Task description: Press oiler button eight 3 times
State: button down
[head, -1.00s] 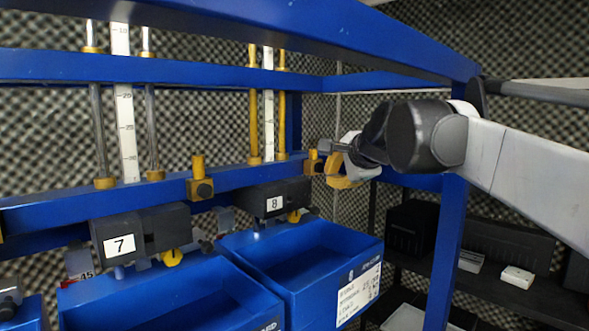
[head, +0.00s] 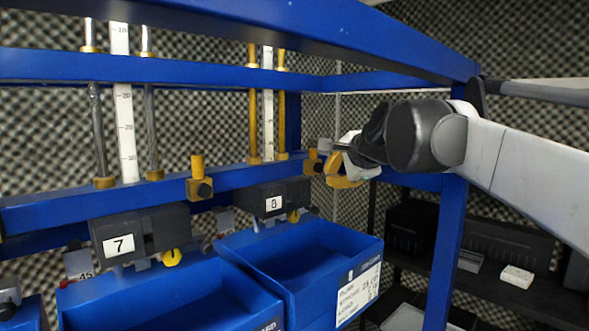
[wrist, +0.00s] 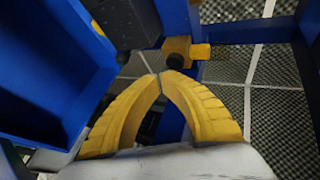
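The oiler of unit eight is a yellow block (head: 312,161) on the blue beam, right of the housing labelled 8 (head: 275,200). In the wrist view its yellow body (wrist: 201,52) carries a black round button (wrist: 177,50) facing my gripper. My gripper (wrist: 160,77) has its two yellow fingers curved together with the tips meeting and nothing between them. The tips are just below the button in the wrist view; I cannot tell whether they touch it. In the head view my gripper (head: 330,171) is close to the right of the block, partly hiding the button.
A similar oiler (head: 200,180) sits left, by the housing labelled 7 (head: 140,234). Blue bins (head: 340,245) stand below the housings. A blue post (head: 447,245) rises under my arm. A dark shelf (head: 500,280) stands behind, right.

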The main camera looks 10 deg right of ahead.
jog(key=shift+w+a, duration=0.1)
jog(key=shift+w+a, duration=0.2)
jog(key=shift+w, duration=0.1)
jog(key=shift+w+a, duration=0.25)
jog(key=shift+w, duration=0.1)
dwell(0.8)
jog(key=shift+s+d, duration=0.1)
dwell(0.3)
jog(key=shift+s+d, duration=0.4)
jog(key=shift+s, duration=0.25)
jog(key=shift+d, duration=0.1)
jog(key=shift+s+d, duration=0.7)
jog(key=shift+s, duration=0.3)
jog(key=shift+s+d, duration=0.7)
jog(key=shift+s, duration=0.3)
jog(key=shift+f, duration=0.1)
